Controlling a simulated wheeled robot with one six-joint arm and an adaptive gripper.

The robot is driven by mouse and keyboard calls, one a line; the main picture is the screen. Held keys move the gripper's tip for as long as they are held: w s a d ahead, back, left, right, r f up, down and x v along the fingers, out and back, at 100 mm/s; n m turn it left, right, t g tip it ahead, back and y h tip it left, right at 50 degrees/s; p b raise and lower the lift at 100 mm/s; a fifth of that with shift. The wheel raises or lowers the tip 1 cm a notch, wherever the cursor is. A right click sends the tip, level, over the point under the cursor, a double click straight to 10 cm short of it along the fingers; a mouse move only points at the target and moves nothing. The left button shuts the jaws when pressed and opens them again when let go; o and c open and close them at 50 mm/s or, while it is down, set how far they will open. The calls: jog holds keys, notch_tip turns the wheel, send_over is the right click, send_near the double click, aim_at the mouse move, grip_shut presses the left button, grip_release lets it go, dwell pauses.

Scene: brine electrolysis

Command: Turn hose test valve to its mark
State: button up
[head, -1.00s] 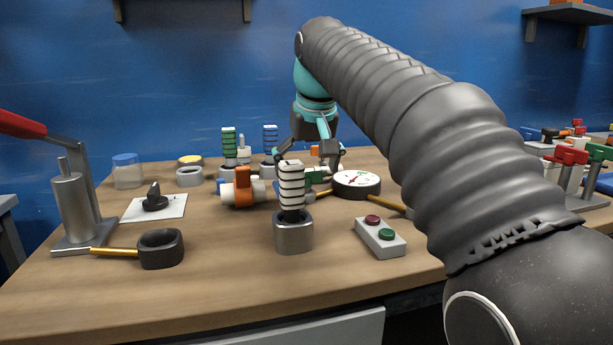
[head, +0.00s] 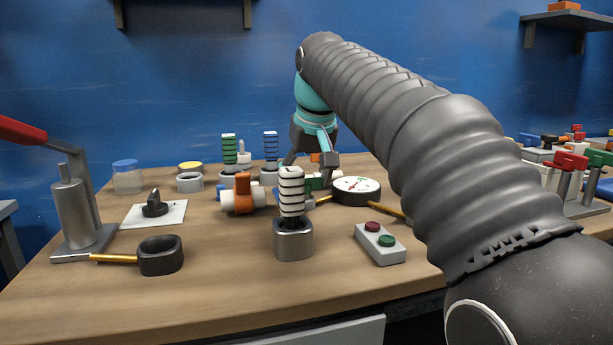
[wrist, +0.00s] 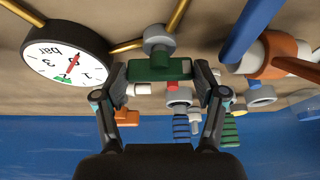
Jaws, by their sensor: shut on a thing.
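A small valve with a green handle (wrist: 160,69) is between my fingertips in the wrist view, with a grey round end beside it and a red part beyond. My gripper (wrist: 162,82) is shut on the green handle, one finger at each end. In the head view my gripper (head: 308,166) reaches down to it left of the gauge. A round white bar gauge (wrist: 64,58) with a red needle and a green mark stands beside the handle. I cannot make out the valve's own mark.
An orange-handled valve (head: 243,192) lies to the left. A striped white stack on a metal holder (head: 293,240) and a two-button box (head: 380,243) stand in front. Green and blue stacks (head: 270,146) stand behind. The table's front is mostly clear.

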jog(key=n+y+p, duration=0.1)
jog(key=n+p, duration=0.1)
jog(key=n, duration=0.1)
jog(key=shift+d+r+g, duration=0.1)
jog(key=shift+r+g, duration=0.05)
jog(key=shift+g, duration=0.25)
jog(key=n+g+y+p, duration=0.1)
jog(key=n, duration=0.3)
jog(key=shift+w+n+p, duration=0.15)
jog(key=shift+n+p, duration=0.15)
jog(key=shift+n, duration=0.1)
jog(key=n+g, duration=0.1)
jog(key=n, duration=0.1)
jog(key=n+g+y, duration=0.1)
jog(key=n, duration=0.2)
jog(key=shift+w+f, duration=0.1)
jog(key=shift+f, duration=0.1)
jog(key=shift+n+g, duration=0.9)
jog(key=shift+n, duration=1.5)
jog(key=o, duration=1.1)
jog(key=shift+o, duration=0.2)
